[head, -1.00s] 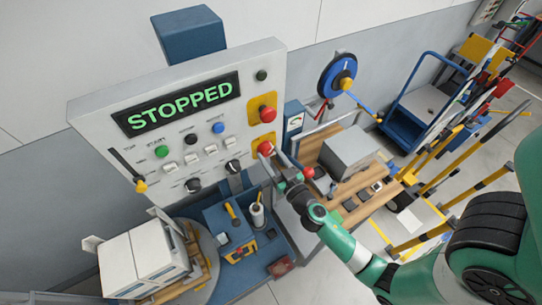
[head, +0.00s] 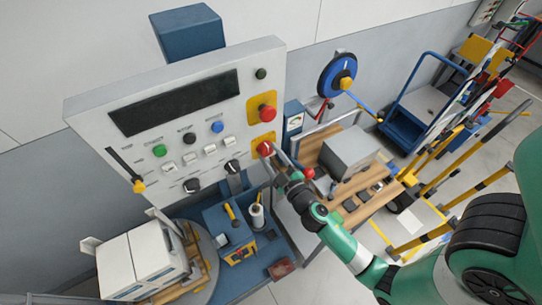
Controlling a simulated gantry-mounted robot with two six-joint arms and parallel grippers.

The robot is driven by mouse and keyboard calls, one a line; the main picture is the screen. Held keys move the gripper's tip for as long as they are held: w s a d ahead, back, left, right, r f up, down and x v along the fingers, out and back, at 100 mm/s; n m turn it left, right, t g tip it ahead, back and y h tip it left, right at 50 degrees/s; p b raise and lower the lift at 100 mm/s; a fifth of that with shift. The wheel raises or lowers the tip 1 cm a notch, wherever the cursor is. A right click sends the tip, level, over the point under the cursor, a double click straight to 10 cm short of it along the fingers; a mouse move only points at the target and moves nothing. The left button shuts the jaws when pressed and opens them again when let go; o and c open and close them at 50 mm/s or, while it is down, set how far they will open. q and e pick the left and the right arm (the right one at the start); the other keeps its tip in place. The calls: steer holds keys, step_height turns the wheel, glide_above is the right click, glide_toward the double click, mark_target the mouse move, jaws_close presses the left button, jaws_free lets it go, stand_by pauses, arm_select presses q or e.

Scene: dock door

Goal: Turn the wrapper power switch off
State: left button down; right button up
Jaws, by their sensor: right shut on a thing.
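The wrapper control panel (head: 95,112) is a pale grey board on the left, with a dark, blank display (head: 175,103). The red rotary power switch (head: 265,149) sits on a yellow plate at the panel's lower right. My right gripper (head: 270,157) is at this switch and shut on it; the fingers hide part of the knob. Above it is a red mushroom button (head: 266,112) on another yellow plate. My left gripper is not in view.
Below the panel are a blue stand with tools (head: 232,232) and a turntable with white boxes (head: 145,258). A wooden bench (head: 355,185) with a grey box (head: 350,150) stands right of my gripper. A blue hose reel (head: 338,75) hangs on the wall.

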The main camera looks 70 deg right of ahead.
steer(key=n, duration=0.4)
steer(key=shift+r+n, duration=0.1)
steer(key=shift+n, duration=0.2)
steer(key=n, duration=0.5)
steer(key=shift+p, duration=0.35)
steer(key=o, duration=1.4)
steer(key=shift+c, duration=0.2)
steer(key=b+v, duration=0.4)
steer(key=v, duration=0.7)
steer(key=shift+s+a, duration=0.2)
steer(key=shift+s, duration=0.1)
